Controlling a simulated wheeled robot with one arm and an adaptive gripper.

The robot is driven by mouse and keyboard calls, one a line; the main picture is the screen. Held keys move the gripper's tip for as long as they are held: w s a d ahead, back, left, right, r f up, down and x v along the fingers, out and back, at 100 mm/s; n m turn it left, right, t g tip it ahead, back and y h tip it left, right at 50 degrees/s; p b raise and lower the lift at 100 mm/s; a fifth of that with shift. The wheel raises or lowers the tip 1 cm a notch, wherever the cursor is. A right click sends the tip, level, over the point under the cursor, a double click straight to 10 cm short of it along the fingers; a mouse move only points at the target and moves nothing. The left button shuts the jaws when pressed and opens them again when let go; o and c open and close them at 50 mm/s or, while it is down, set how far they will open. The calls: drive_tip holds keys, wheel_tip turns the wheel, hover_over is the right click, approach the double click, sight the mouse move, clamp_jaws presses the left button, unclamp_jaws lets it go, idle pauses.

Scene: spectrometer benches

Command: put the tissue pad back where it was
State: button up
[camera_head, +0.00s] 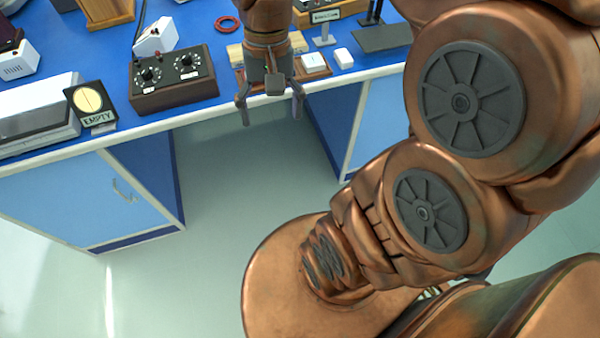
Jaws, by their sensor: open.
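My gripper (270,112) points down in front of the bench's front edge, with its two fingers spread and nothing between them. A small white block (344,58) lies to the right of that. Either could be the tissue pad; I cannot tell which. My gripper and wrist hide part of the bench top behind them.
The blue bench (215,60) has a pale front edge. A brown control box with knobs (173,80) and a sign reading EMPTY (91,107) stand left of my gripper. A red ring (227,24) and a dark flat plate (382,38) lie farther back. The knee space below is clear.

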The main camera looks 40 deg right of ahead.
drive_tip(key=s+a+f+n+h, duration=0.1)
drive_tip(key=s+f+n, duration=0.4)
drive_tip(key=s, duration=0.6)
drive_tip(key=shift+s+a+h, duration=0.3)
drive_tip(key=shift+a, duration=0.45)
